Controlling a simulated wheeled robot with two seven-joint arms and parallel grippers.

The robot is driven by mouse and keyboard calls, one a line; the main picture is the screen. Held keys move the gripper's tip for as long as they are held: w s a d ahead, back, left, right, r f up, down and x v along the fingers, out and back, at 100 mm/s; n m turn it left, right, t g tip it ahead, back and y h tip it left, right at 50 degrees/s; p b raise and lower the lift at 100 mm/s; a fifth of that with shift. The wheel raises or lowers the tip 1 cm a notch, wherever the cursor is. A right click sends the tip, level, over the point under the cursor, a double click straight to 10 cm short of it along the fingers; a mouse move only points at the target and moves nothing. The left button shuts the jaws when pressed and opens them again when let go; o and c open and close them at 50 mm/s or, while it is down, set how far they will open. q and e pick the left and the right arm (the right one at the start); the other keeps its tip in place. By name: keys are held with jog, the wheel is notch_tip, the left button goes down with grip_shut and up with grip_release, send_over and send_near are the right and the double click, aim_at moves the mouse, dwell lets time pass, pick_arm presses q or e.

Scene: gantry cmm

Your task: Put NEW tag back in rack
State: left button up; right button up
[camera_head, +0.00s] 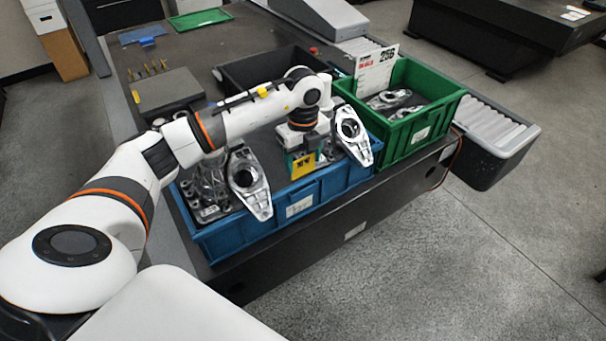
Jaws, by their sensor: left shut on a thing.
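My left gripper (301,155) reaches in from the left and points down over the blue crate (300,207). It is shut on a small yellow tag (303,168) with dark marks on it, taken here as the NEW tag; its lettering is too small to read. The tag hangs between two silvery metal castings, one on its left (248,181) and one on its right (353,136). I cannot tell whether it touches the crate. No tag rack can be made out for certain. My right gripper is out of view.
A green crate (425,122) with castings and a white "256" card (376,71) stands to the right. A black bin (250,72) is behind my arm. A grey block (166,92) with small brass-coloured pegs behind it, a blue item (143,36) and a green tray (200,19) lie farther back.

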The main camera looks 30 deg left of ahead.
aim_at(303, 158)
pick_arm(q)
notch_tip(303, 158, up, 4)
jog(key=shift+f, duration=0.25)
jog(key=shift+r+p, duration=1.5)
jog(key=shift+r, duration=0.5)
